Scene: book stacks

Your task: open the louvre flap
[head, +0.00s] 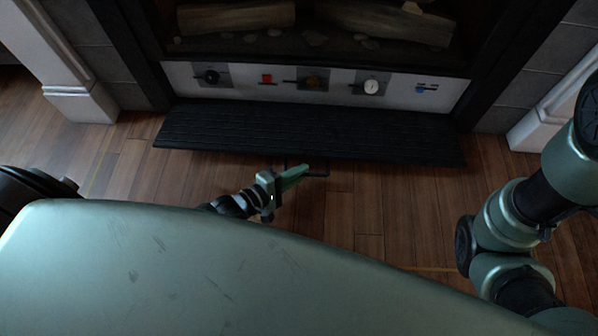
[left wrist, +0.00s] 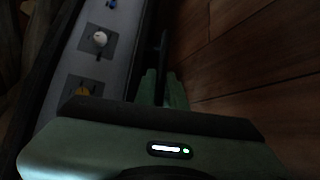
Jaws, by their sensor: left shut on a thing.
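The louvre flap (head: 310,132) is a wide black slatted panel at the foot of the fireplace in the head view. It is tilted outward from below the control panel, with its slats showing. A thin dark handle (head: 318,175) stands at the middle of its front edge. My left gripper (head: 303,170) is at this handle, with its green fingers shut on it. In the left wrist view the fingers (left wrist: 162,88) are close together around a thin dark piece; the picture is dim there. My right gripper is out of the picture; only my right arm shows at the right.
A pale control panel (head: 340,86) above the flap carries a black knob (head: 211,76), a red button (head: 266,79), a brass knob (head: 312,82), a white dial (head: 371,87) and a blue switch (head: 420,89). Logs (head: 236,17) lie behind. Wooden floor (head: 390,205) in front is clear.

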